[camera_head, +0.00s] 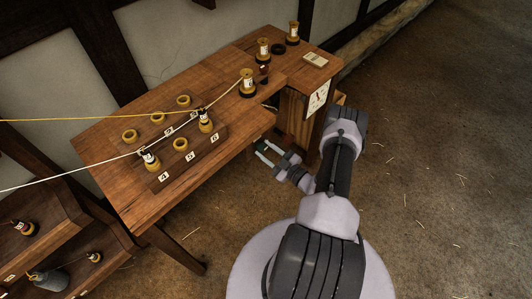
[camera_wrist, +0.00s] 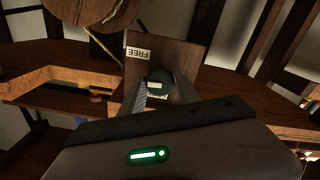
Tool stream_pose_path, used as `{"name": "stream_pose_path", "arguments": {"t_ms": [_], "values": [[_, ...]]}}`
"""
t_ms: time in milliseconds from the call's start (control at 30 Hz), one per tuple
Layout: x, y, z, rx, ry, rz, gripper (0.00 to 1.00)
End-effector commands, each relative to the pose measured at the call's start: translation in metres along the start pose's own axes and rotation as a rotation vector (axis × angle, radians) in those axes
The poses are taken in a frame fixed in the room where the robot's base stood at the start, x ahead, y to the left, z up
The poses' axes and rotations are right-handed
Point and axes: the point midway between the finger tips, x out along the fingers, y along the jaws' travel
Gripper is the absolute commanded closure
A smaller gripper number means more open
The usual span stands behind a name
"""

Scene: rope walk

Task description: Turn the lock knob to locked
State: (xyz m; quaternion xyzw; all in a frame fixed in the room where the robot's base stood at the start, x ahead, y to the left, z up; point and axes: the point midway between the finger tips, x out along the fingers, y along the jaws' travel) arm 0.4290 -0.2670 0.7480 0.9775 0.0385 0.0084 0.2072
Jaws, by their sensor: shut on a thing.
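The lock knob (camera_wrist: 161,77) is a round, dark teal knob in the wrist view, on a brown wooden panel (camera_wrist: 180,48). A pale label reading FREE (camera_wrist: 138,54) is on the panel at the upper left of the knob. A small pale mark shows low on the knob. My gripper (camera_wrist: 162,89) is shut on the knob, one finger on each side. In the head view my gripper (camera_head: 269,153) is at the front edge of the wooden table, and the knob is hard to make out there. No label reading locked is visible.
The table (camera_head: 100,140) carries yellow rings, numbered tags and several bobbins (camera_head: 247,84). A yellow rope (camera_head: 90,121) and a white rope (camera_head: 70,170) run off to the left. A paper sheet (camera_head: 318,98) hangs at the table's right end. The floor at right is clear except for straw.

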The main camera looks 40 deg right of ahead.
Motion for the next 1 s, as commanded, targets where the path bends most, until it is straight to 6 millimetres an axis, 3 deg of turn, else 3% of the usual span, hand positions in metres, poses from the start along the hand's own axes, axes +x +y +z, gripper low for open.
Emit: {"name": "stream_pose_path", "arguments": {"t_ms": [1000], "values": [[-0.0003,0.0009,0.0003,-0.96,-0.001,-0.001,1.0]]}}
